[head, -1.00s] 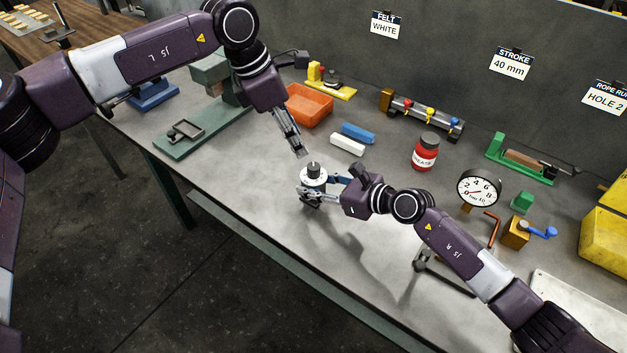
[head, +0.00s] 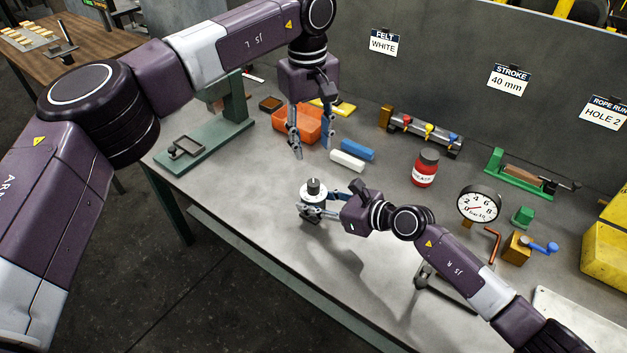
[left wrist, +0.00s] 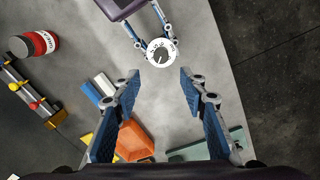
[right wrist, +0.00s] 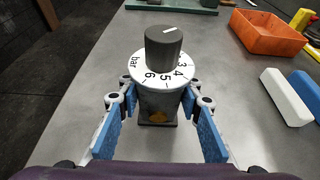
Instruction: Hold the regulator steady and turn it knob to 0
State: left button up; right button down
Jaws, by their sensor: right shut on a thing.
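The regulator (head: 313,200) stands upright on the grey bench. It has a white dial with black numbers and a dark grey knob (right wrist: 163,46) with a white pointer line on top. In the right wrist view the numbers 3 to 6 and "bar" show; the exact reading cannot be told. My right gripper (head: 307,202) is shut around the regulator body below the dial. My left gripper (head: 313,150) is open and empty, above and apart from the knob. In the left wrist view the dial (left wrist: 161,42) lies beyond the open fingers.
An orange bin (head: 290,122), a blue block (head: 358,149) and a white block (head: 347,160) lie behind the regulator. A red jar (head: 425,170) and a round gauge (head: 479,203) stand to the right. A green fixture (head: 205,148) is at left. Bench around the regulator is clear.

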aim_at(313, 182)
pick_arm(q)
jog(key=shift+m, duration=0.9)
jog(key=f, duration=1.1)
jog(key=shift+s+d+f, duration=0.15)
jog(key=shift+d+f, duration=0.05)
jog(key=shift+f, duration=0.2)
jog(key=shift+c, duration=0.6)
grip_shut()
